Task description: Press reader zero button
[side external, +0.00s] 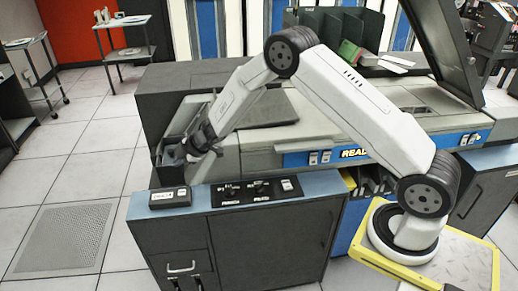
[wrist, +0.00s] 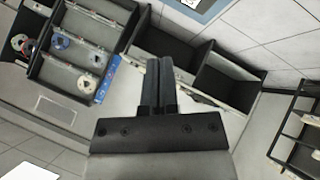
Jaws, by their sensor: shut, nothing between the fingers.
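My gripper (side external: 184,154) is at the left end of the pale reader machine, above the blue counter. In the wrist view its two dark fingers (wrist: 158,78) are together with nothing between them. The reader's blue panel (side external: 385,150) has partly hidden lettering starting "READ". Small white buttons (side external: 319,157) sit left of the lettering and more buttons (side external: 469,138) sit at the right. Which one is the zero button cannot be read. My gripper is apart from these buttons, well to their left. My arm crosses in front of the panel and hides part of it.
A black box (side external: 170,197) with a white label and a black switch panel (side external: 257,191) lie on the blue counter. The wrist view shows open dark bins (wrist: 172,43) and a rack with reels (wrist: 82,60).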

